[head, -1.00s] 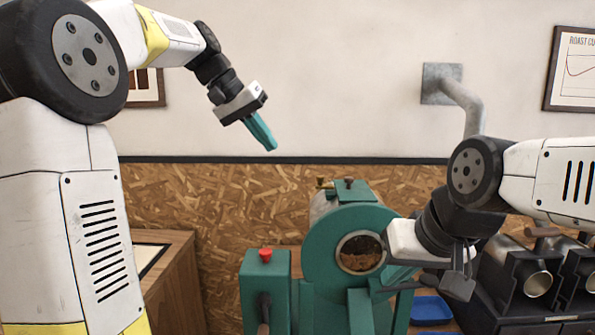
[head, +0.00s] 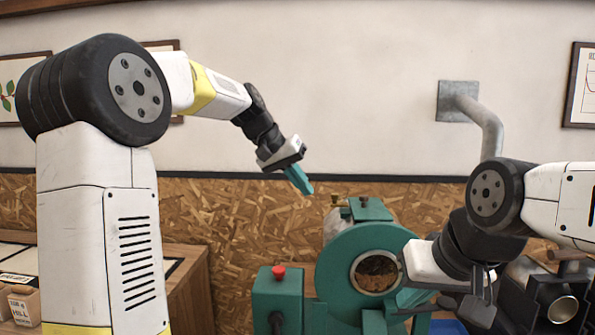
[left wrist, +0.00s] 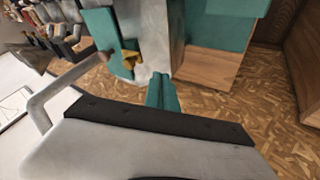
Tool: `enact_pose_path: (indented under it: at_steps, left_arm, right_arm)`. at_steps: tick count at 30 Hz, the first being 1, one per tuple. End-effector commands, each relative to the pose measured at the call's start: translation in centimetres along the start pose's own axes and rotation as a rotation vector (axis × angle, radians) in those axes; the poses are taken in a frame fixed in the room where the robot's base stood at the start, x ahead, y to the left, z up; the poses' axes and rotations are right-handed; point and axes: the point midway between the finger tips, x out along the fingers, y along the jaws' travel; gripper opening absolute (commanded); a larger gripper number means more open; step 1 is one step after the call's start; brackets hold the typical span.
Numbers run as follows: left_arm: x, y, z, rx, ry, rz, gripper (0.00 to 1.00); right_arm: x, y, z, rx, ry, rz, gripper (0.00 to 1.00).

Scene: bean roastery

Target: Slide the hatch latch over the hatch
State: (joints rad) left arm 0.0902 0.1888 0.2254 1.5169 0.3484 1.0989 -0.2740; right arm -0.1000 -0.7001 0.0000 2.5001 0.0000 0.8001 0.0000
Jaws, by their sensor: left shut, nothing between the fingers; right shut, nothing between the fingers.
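The green coffee roaster (head: 332,259) stands in the lower middle of the head view, with a round front window (head: 376,272). On top are a green block (head: 369,209) and a small brass knob (head: 336,200). A brass piece (left wrist: 131,60) also shows in the left wrist view; I cannot tell whether it is the hatch latch, and the hatch is not clearly seen. My left gripper (head: 306,190) is shut and empty, above and left of the roaster top, apart from it. My right gripper (head: 410,300) is shut, beside the roaster's right front; its fingers are hard to make out.
A grey wall pipe (head: 484,115) rises behind the right arm. Dark equipment with a round metal opening (head: 562,309) stands at the right. A wooden cabinet (head: 193,285) and small boxes (head: 22,306) are at the left.

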Motion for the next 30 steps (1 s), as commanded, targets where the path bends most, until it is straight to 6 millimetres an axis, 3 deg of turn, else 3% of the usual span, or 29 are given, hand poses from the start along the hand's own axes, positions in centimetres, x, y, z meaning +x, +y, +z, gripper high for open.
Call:
enact_pose_path:
  at_steps: [7,22,30]
  left_arm:
    - [1.9,2.9,0.1,0.002,-0.001,0.001,0.0]
    - [2.3,3.6,0.0,0.0,0.001,0.0,0.0]
    - [3.7,5.9,-0.3,0.001,0.0,0.0,0.0]
  right_arm:
    - [0.0,0.0,0.0,0.0,0.0,0.0,0.0]
    - [0.0,0.0,0.0,0.0,0.0,0.0,0.0]
    - [0.0,0.0,0.0,0.0,0.0,0.0,0.0]
